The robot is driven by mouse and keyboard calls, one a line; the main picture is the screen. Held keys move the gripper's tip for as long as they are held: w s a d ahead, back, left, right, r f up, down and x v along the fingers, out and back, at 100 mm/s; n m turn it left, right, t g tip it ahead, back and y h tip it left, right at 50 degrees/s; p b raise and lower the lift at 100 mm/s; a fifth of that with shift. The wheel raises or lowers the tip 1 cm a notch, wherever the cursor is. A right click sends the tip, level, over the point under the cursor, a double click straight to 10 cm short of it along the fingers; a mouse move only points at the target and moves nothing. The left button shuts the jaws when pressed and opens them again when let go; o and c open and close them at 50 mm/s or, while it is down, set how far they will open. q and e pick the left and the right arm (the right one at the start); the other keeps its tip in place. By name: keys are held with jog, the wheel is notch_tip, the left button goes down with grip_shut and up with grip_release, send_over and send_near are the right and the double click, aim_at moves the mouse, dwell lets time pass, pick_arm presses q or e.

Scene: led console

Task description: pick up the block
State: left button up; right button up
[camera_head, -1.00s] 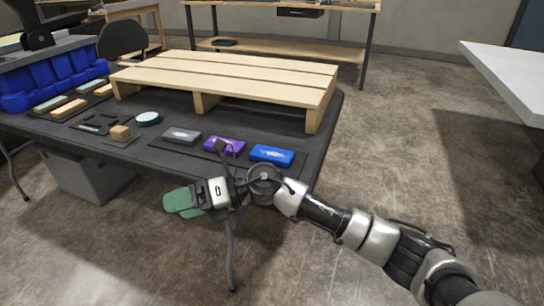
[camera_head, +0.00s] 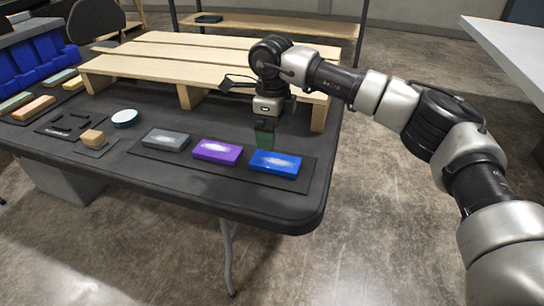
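A small tan wooden block (camera_head: 93,138) rests on a thin dark square pad on the black table, left of the row of coloured blocks. Three flat blocks, grey (camera_head: 166,140), purple (camera_head: 217,151) and blue (camera_head: 275,163), lie in a row on a dark mat (camera_head: 220,175). My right gripper (camera_head: 264,138) points down just behind the purple and blue blocks, far to the right of the wooden block. I see nothing held. My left gripper is out of view.
A slatted wooden platform (camera_head: 190,60) stands on the table behind my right gripper. A round white-topped puck (camera_head: 125,117), a black outline frame (camera_head: 70,124), several coloured bars and blue bins (camera_head: 45,60) are at the left. The front table strip is clear.

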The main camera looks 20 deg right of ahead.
aim_at(272, 160)
jog(key=f, duration=0.2)
jog(key=shift+s+f, duration=0.3)
jog(key=shift+f, duration=0.7)
jog(key=shift+a+f+b, duration=0.1)
jog(key=shift+f+b, duration=0.45)
jog(key=shift+f, duration=1.75)
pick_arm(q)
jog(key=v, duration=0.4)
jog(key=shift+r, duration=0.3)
pick_arm(e)
jog(key=c, duration=1.1)
jog(key=shift+r, duration=0.1)
